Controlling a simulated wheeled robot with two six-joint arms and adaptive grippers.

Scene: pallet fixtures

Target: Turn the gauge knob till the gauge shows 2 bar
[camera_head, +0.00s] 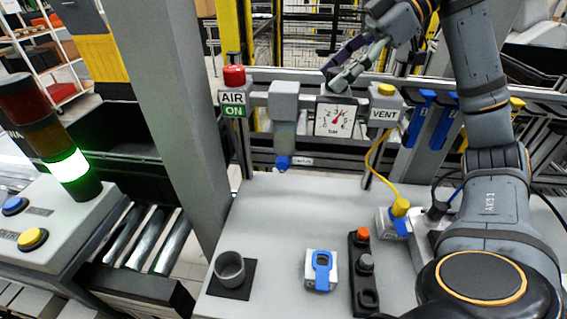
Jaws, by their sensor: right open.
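The gauge (334,121) has a square white dial marked in bar and stands on the rail at the back of the grey table. Its red needle points up and to the right; the small numbers are too blurred to read the value surely. My right gripper (338,78) reaches in from the upper right, with its fingers open and pointing down just above the top of the gauge. The knob cannot be made out clearly there, and the fingers cover part of that spot. I cannot tell whether they touch it. My left gripper is out of view.
A red AIR button (234,76) and a filter unit (284,102) stand left of the gauge; a yellow VENT button (386,90) stands close on its right. A grey cup (230,268) and a blue-and-white device (321,269) sit on the table (290,215), whose middle is clear.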

